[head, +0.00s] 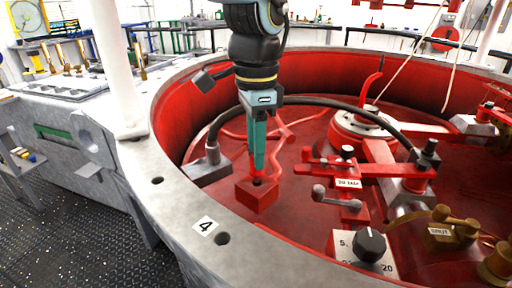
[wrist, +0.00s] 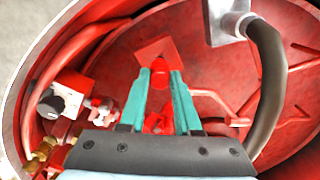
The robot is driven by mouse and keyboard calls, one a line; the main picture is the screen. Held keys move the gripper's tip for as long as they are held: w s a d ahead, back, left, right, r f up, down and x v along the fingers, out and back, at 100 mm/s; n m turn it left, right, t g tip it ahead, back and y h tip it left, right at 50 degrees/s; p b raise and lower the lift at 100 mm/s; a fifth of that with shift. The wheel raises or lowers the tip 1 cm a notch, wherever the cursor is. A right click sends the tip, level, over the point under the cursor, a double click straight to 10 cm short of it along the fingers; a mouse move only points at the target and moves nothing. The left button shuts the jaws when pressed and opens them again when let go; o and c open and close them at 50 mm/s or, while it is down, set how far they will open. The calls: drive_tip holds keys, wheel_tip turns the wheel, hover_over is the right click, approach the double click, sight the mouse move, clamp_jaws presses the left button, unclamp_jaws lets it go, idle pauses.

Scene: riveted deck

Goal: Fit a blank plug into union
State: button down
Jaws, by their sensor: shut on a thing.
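My gripper (head: 259,176) points down inside the red ring-shaped tub, its fingertips just over the top of a red block (head: 257,197), which looks like the union. A dark round spot shows on the block's top at the fingertips. In the wrist view the two teal fingers (wrist: 159,78) are closed on a red round piece (wrist: 159,70), which looks like the blank plug. The red square top of the block (wrist: 152,47) lies beyond it. The plug's far end is hidden, so I cannot tell whether it is in the hole or above it.
A red valve assembly labelled "DO EASY" (head: 347,183) stands right of the block. A black knob box (head: 369,246) and brass fittings (head: 439,234) are at front right. A thick black hose (head: 325,102) arches behind my gripper. The grey tub rim (head: 180,215) runs along the front left.

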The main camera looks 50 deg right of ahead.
drive_tip(key=shift+f+b, duration=0.35)
drive_tip(key=shift+f, duration=0.75)
idle(0.6)
drive_tip(key=c, duration=0.5)
unclamp_jaws()
drive_tip(key=shift+r, duration=0.1)
wheel_tip(320, 180, up, 10)
drive_tip(key=shift+r+p, duration=0.25)
drive_tip(key=shift+p, duration=0.2)
